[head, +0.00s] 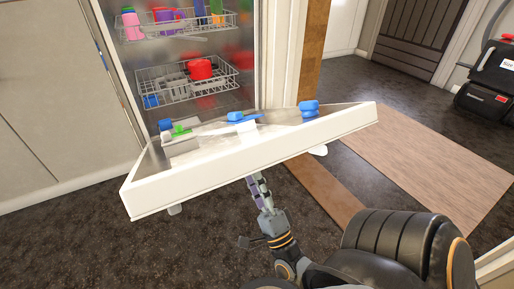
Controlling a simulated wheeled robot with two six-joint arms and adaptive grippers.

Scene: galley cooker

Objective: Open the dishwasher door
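The dishwasher door (270,148) is white and hangs folded down from the front of the dishwasher, its inner side facing up. It is well open and looks close to level. My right gripper (252,181) is just below the door's outer edge, near its middle. Its fingers point up at the door, and their tips are close to the edge or partly hidden by it. I cannot tell whether they touch the door or how far apart they are. My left gripper is out of view.
Inside are an upper rack (185,28) with colourful cups and a lower rack (180,92) with a red pot (200,68). Blue items (309,108) lie on the door's inner side. Cabinet fronts (45,110) stand at left. Open floor and a mat (430,165) lie at right.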

